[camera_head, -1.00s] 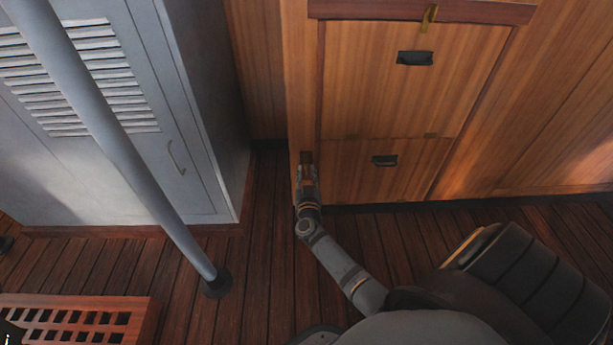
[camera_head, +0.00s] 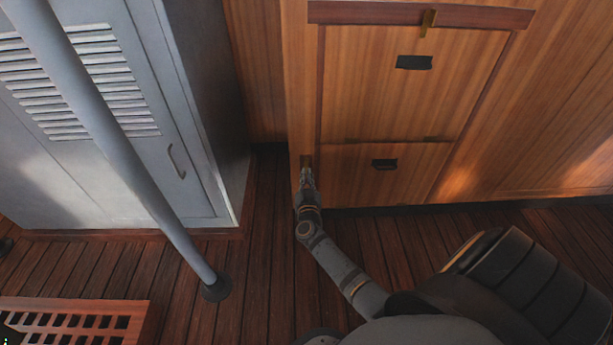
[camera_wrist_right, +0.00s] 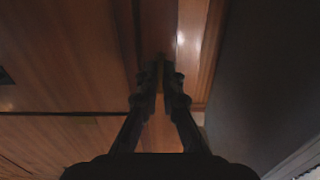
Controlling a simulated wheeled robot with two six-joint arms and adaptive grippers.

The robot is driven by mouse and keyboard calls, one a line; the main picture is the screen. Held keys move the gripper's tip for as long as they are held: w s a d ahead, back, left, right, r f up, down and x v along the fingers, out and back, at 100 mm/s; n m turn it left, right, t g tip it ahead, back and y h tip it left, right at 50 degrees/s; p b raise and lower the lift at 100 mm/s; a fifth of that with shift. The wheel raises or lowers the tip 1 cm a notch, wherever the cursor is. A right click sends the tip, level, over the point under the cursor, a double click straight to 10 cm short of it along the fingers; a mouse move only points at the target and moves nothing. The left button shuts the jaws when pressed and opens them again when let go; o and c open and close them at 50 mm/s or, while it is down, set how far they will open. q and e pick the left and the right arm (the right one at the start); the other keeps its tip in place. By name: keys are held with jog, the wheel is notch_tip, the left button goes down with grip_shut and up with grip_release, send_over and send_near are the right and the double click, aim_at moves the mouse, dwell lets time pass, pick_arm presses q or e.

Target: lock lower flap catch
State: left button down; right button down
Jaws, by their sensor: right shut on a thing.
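The lower flap (camera_head: 410,178) is a wooden panel with a dark recessed handle (camera_head: 384,164), flush in the cabinet front as far as I can tell. Its catch (camera_head: 306,160) is a small dark brown piece on the frame post left of the flap, largely hidden by my fingers. My right gripper (camera_head: 306,174) is at this catch and shut on it. In the right wrist view, the two dark fingers (camera_wrist_right: 160,75) come together at the wood, around a thin piece that is too dark to make out. The catch's turn cannot be told. My left gripper is not in view.
The upper flap (camera_head: 375,95) has a black handle and a brass catch (camera_head: 428,22) at its top. A grey locker (camera_head: 195,150) and a slanting pole (camera_head: 130,150) stand left of my right arm. A slotted wooden grating (camera_head: 140,318) lies lower left. Planked floor between is clear.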

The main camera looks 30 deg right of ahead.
jog(key=shift+s+d+f+m+p, duration=0.1)
jog(key=shift+m+p, duration=0.1)
jog(key=shift+m, duration=2.7)
jog(key=shift+f+m+p, duration=0.1)
jog(key=shift+m+p, duration=0.15)
jog(key=shift+m, duration=2.65)
jog(key=shift+s+d+f+m+p, duration=0.1)
jog(key=shift+m+p, duration=0.1)
jog(key=shift+m, duration=2.7)
jog(key=c, duration=1.5)
grip_release()
jog(key=v, duration=1.2)
jog(key=shift+w+a, duration=0.1)
